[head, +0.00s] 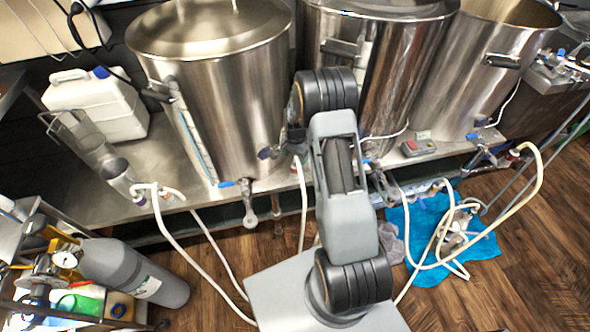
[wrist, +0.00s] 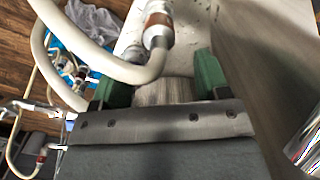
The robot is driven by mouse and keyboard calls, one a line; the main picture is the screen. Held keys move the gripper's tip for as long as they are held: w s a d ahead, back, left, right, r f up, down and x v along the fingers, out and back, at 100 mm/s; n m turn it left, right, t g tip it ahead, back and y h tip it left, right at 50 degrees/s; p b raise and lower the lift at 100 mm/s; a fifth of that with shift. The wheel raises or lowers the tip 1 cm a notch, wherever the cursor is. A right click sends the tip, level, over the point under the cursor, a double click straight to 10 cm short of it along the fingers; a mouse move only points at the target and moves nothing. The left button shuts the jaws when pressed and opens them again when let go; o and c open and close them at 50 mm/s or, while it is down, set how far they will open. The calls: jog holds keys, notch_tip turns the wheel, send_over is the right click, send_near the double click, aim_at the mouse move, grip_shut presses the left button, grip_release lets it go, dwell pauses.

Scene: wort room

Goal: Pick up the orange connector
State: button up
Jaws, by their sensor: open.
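In the wrist view, a metal hose connector with an orange-brown band (wrist: 158,25) sits at the end of a thick cream hose (wrist: 150,75), just beyond my gripper. My gripper (wrist: 160,80) shows two green fingers spread apart, one each side of the hose bend. The connector is farther out than the fingertips, and I see no finger touching it. Whether the hose bend touches a finger I cannot tell. A grey ribbed part shows between the fingers.
Steel kettles (head: 215,90) stand along a metal bench (head: 95,195), with valves at their fronts. Cream hoses (head: 175,235) hang down to the wooden floor. A blue cloth (head: 400,225) with fittings lies on the floor at right.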

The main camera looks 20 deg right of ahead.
aim_at(296, 161)
jog(key=shift+a+f, duration=0.1)
jog(key=shift+f, duration=3.05)
jog(key=c, duration=1.1)
jog(key=shift+r, duration=0.1)
jog(key=r, duration=0.3)
jog(key=shift+s+r, duration=0.3)
jog(key=shift+r, duration=0.1)
jog(key=s+d+r, duration=0.4)
jog(key=s+r, duration=0.5)
jog(key=s, duration=0.4)
jog(key=shift+p, duration=0.4)
jog(key=shift+r, duration=0.1)
